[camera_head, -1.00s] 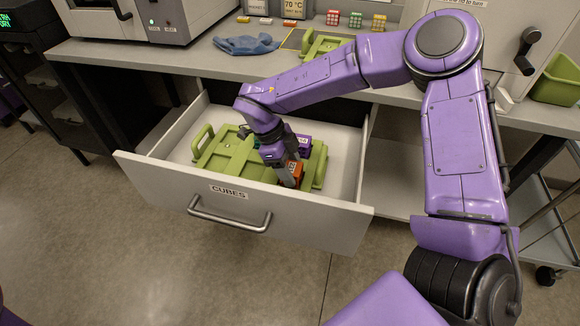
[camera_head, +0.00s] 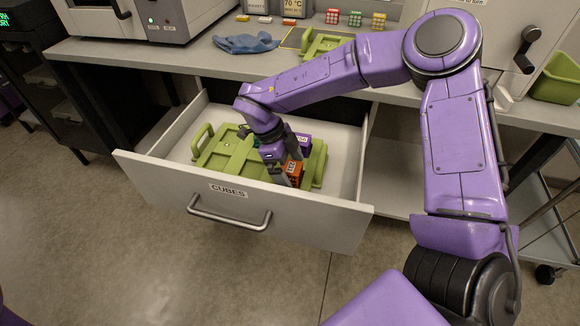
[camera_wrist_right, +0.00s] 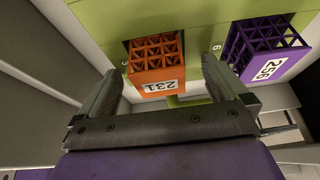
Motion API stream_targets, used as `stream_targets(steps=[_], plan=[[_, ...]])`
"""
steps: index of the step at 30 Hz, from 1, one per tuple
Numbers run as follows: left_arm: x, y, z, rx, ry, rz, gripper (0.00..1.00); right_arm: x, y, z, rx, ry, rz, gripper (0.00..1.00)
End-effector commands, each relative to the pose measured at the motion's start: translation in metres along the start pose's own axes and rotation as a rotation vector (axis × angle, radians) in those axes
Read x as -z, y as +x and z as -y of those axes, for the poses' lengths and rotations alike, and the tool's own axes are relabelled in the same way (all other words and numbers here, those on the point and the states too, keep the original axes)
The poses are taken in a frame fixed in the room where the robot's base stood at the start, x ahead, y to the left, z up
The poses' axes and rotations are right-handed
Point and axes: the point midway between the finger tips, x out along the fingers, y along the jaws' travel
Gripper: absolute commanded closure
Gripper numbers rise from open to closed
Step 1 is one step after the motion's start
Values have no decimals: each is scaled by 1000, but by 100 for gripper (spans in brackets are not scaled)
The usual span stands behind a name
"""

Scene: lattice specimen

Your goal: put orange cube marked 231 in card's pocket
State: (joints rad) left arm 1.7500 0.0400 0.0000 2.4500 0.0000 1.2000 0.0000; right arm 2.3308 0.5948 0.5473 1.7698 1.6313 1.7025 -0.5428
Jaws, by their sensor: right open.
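The orange lattice cube (camera_wrist_right: 158,62) bears a white label 231 and sits at the green tray inside the drawer. It also shows in the head view (camera_head: 294,172), partly hidden by my right gripper (camera_head: 287,178). In the right wrist view my right gripper (camera_wrist_right: 160,85) is open, its two fingers apart with the orange cube between and ahead of them. Contact cannot be told. A green card-like holder (camera_head: 322,46) lies on the bench top; whether it is the card with the pocket is unclear. My left gripper is not in view.
The open drawer (camera_head: 230,205) labelled CUBES holds the green tray (camera_head: 222,160). A purple cube marked 256 (camera_wrist_right: 262,48) sits right of the orange one. A blue glove (camera_head: 246,43) and several small lattice cubes (camera_head: 355,19) are on the bench.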

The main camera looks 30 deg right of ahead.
Motion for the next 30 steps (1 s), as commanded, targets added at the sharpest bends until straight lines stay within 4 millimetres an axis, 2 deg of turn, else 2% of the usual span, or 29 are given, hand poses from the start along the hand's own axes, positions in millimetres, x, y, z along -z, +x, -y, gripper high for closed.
stream_targets(steps=[7,24,30], plan=[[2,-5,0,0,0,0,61,1,-5,0,0,0,0,0],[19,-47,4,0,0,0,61,1,-52,0,0,0,0,0],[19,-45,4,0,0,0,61,0,-50,0,0,0,0,0]])
